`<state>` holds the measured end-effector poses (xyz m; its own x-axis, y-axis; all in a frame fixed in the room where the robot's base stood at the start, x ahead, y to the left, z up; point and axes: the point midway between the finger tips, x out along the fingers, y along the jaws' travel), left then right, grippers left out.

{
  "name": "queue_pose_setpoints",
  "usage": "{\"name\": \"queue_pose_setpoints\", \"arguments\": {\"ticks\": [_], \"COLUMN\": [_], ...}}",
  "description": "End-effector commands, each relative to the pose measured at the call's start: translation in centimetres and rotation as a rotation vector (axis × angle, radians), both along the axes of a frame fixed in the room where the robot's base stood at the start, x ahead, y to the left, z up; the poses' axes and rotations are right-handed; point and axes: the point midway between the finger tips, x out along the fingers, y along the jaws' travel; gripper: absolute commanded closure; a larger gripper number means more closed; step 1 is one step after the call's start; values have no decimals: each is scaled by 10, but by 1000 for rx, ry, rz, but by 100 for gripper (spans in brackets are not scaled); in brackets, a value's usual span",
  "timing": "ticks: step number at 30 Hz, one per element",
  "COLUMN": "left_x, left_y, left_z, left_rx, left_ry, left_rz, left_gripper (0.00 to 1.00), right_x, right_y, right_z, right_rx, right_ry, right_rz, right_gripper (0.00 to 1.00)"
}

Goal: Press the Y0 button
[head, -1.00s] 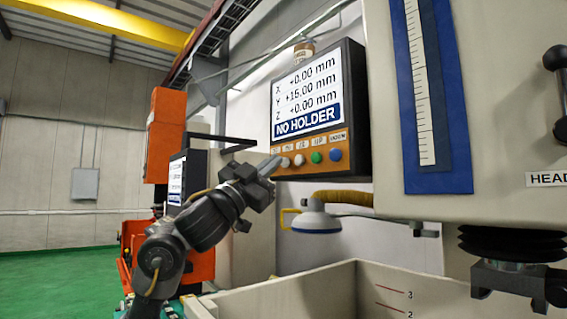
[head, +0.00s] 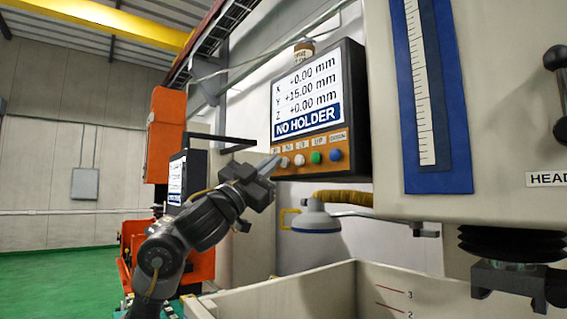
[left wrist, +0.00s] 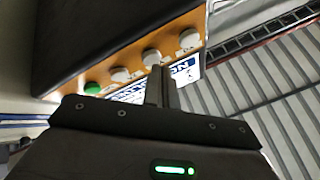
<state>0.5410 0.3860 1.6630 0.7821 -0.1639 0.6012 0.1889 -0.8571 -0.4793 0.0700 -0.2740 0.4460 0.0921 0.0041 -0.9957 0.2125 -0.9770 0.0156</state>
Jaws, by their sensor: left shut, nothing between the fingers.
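The control panel (head: 310,110) has a screen reading X +0.00, Y +15.00, Z +0.00 mm and "NO HOLDER". Below the screen is an orange strip with a row of buttons. The Y0 button (head: 285,162) is white, second from the left, and shows just right of my fingertips; in the left wrist view it is the white button (left wrist: 151,56) at the fingertips' end. My left gripper (head: 272,165) is shut and empty, pointing at the panel's lower left. It covers the leftmost button in the head view. I cannot tell whether the tips touch Y0. My right gripper is not in view.
The white Z0 button (head: 299,160), green UP button (head: 316,157) and blue DOWN button (head: 335,155) sit to the right. A white container (head: 312,235) with a hose is below the panel. An open tank (head: 290,300) lies lower, and the machine head (head: 500,120) stands at right.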

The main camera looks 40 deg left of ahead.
Motion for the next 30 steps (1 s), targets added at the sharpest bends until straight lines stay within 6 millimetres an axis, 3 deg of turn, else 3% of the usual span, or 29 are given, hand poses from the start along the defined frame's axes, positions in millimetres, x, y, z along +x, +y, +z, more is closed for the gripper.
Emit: {"name": "queue_pose_setpoints", "arguments": {"ticks": [16, 30], "left_x": [10, 4], "left_y": [-3, -2], "left_z": [0, 0], "left_rx": [0, 1], "left_ry": [2, 0], "left_rz": [-1, 0], "left_gripper": [100, 100], "right_x": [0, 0], "right_y": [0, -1], "right_z": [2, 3], "right_rx": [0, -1], "right_ry": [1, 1], "right_rz": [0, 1], "right_gripper": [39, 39]}}
